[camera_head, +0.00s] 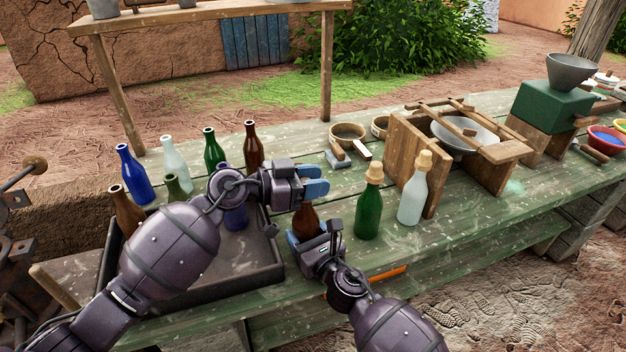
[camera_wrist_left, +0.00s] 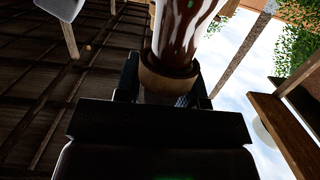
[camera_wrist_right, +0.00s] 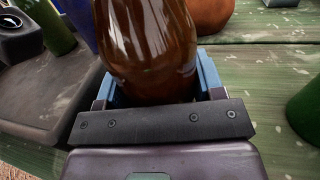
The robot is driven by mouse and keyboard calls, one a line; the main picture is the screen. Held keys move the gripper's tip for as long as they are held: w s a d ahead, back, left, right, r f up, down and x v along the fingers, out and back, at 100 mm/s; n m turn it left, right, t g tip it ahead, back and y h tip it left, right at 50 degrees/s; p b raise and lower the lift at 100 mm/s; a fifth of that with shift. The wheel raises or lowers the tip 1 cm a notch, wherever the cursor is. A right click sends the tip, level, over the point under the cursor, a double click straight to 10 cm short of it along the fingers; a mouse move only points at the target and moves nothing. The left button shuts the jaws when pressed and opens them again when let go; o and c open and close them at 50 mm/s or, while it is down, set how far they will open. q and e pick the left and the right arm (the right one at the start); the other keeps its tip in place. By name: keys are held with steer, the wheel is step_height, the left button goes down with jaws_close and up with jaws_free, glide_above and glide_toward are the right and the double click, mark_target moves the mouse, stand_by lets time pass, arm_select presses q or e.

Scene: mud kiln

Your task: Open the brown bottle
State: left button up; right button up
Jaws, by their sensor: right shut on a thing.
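In the left wrist view the brown glass (camera_wrist_left: 187,30) ends in a tan-brown stopper (camera_wrist_left: 167,82) between the dark fingers. Whether those fingers press on the stopper is too dark to tell.
A dark tray (camera_head: 262,275) with several uncorked bottles is at the left. A corked green bottle (camera_head: 369,210) and a corked pale bottle (camera_head: 412,200) stand close on the right. A wooden stand (camera_head: 410,155) with a bowl is behind them.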

arm_select(q)
steer(key=c, duration=0.3)
steer(key=shift+c, duration=0.2)
steer(key=shift+r, duration=0.4)
steer(key=shift+r, duration=0.7)
stand_by(0.4)
arm_select(e)
steer(key=o, duration=1.4)
steer(key=shift+c, duration=0.2)
arm_select(q)
step_height(320, 180, up, 4)
steer(key=shift+r, duration=0.1)
arm_select(e)
steer(key=shift+s, duration=0.15)
